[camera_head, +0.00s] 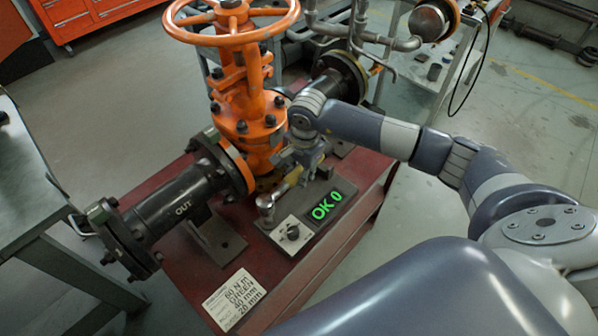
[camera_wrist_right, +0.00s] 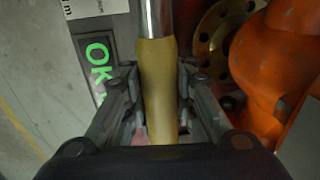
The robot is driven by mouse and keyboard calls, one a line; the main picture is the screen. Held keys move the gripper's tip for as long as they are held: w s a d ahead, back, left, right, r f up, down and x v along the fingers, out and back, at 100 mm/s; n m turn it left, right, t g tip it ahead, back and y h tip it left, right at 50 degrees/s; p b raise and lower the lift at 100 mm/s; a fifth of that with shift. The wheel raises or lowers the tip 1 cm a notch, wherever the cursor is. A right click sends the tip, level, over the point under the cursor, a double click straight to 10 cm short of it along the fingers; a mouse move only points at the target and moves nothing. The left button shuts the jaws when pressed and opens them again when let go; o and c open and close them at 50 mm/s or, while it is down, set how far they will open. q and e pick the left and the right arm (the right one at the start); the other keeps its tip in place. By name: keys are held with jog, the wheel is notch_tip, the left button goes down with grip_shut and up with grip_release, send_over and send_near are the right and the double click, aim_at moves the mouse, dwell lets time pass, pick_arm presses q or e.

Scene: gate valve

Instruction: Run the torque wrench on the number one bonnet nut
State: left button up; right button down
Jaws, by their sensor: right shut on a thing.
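The torque wrench has a yellow handle (camera_wrist_right: 160,88) and a chrome shaft (camera_wrist_right: 157,17). In the head view its metal head (camera_head: 265,203) is over the red bench, beside the selector panel; I cannot tell whether it touches. My right gripper (camera_head: 300,158) is shut around the yellow handle, which also shows between the fingers (camera_wrist_right: 160,105) in the right wrist view. The orange gate valve (camera_head: 252,98) stands upright behind, with bonnet nuts (camera_head: 242,127) around its flange. I cannot read a number on any nut. My left gripper is out of view.
A printed card (camera_head: 232,300) lies at the red bench's (camera_head: 180,258) front edge. The dark pipe (camera_head: 180,205) marked OUT extends left. A grey table (camera_head: 22,185) stands at far left.

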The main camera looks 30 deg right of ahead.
aim_at(300, 171)
jog(key=shift+w+f+b, duration=0.1)
jog(key=shift+f+b, duration=0.6)
jog(key=shift+f, duration=0.5)
jog(key=shift+f+b, duration=1.05)
jog(key=shift+f, duration=0.05)
jog(key=c, duration=1.2)
grip_release()
jog(key=shift+c, duration=0.2)
jog(key=shift+f, duration=0.15)
jog(key=r, duration=0.4)
jog(key=s+r, duration=0.1)
jog(key=r, duration=0.7)
jog(key=shift+s+d+r, duration=0.1)
jog(key=shift+s+d, duration=0.05)
